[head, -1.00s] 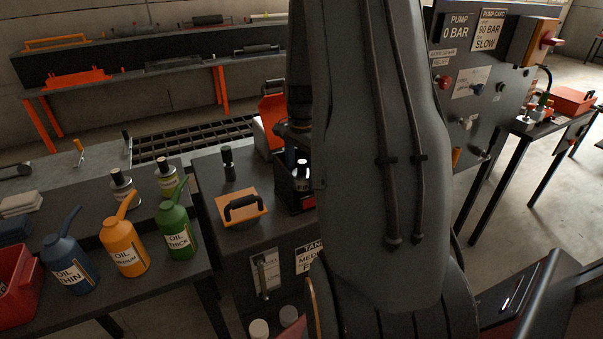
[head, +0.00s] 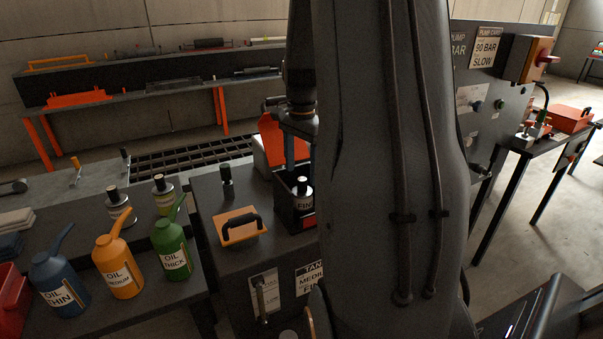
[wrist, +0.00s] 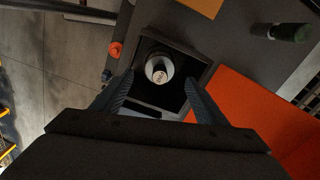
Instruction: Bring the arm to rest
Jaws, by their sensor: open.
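My gripper (wrist: 158,84) is open and empty. In the wrist view its two fingers stand apart, above a dark square box (wrist: 199,65). A white-and-black cylinder (wrist: 158,68) stands inside that box, between the fingertips in the picture. In the head view the cylinder (head: 304,203), its label partly readable as "FIN", stands upright in the box (head: 283,205), below my gripper (head: 296,165). My dark arm fills the middle of the head view and hides part of the box and of the panel.
An orange plate with a black handle (head: 241,227) lies left of the box. An orange-red lid (head: 271,137) stands behind it. Oil cans in blue (head: 60,285), orange (head: 118,268) and green (head: 172,250) stand at left. A pump panel (head: 489,105) rises at right.

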